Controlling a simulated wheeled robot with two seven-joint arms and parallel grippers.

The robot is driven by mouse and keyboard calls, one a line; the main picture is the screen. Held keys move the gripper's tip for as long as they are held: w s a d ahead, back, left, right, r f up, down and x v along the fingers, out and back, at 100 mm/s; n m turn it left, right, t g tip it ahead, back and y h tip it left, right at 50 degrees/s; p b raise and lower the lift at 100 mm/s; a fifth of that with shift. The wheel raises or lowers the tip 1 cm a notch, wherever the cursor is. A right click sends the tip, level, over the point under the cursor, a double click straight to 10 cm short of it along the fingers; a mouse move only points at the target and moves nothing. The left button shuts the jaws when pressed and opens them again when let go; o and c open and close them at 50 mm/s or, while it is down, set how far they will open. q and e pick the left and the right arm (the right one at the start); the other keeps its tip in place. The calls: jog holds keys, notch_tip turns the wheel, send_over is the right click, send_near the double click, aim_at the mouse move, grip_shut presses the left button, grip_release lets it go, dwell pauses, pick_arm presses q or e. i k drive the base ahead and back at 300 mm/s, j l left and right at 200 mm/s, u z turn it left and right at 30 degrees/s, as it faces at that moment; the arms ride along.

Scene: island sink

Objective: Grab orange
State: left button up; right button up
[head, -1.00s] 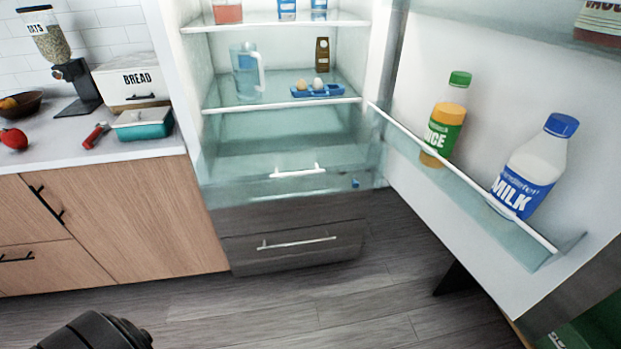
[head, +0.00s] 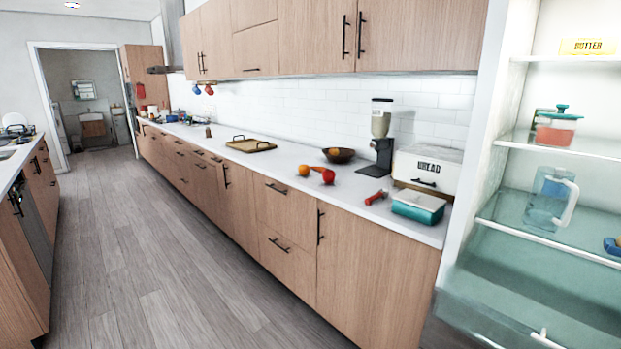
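An orange (head: 304,170) lies on the white countertop (head: 262,167), just left of a red apple-like fruit (head: 328,176). A dark bowl (head: 339,155) behind them holds something orange-coloured, too small to identify surely. Neither of my grippers shows in the head view.
A bread box (head: 427,170), a teal container (head: 418,207), a red-handled item (head: 375,197) and a cereal dispenser (head: 381,135) stand right of the fruit. A wooden tray (head: 251,145) lies farther left. The open fridge (head: 535,200) is at the right. The wooden floor (head: 150,240) along the counter is clear.

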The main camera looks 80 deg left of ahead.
aim_at(304, 169)
jog(key=u, duration=2.65)
jog(key=i+j+z, duration=0.1)
jog(key=z, duration=0.3)
jog(key=i+j+z, duration=0.25)
jog(key=z, duration=0.15)
jog(key=i+j+z, duration=0.15)
jog(key=z, duration=0.25)
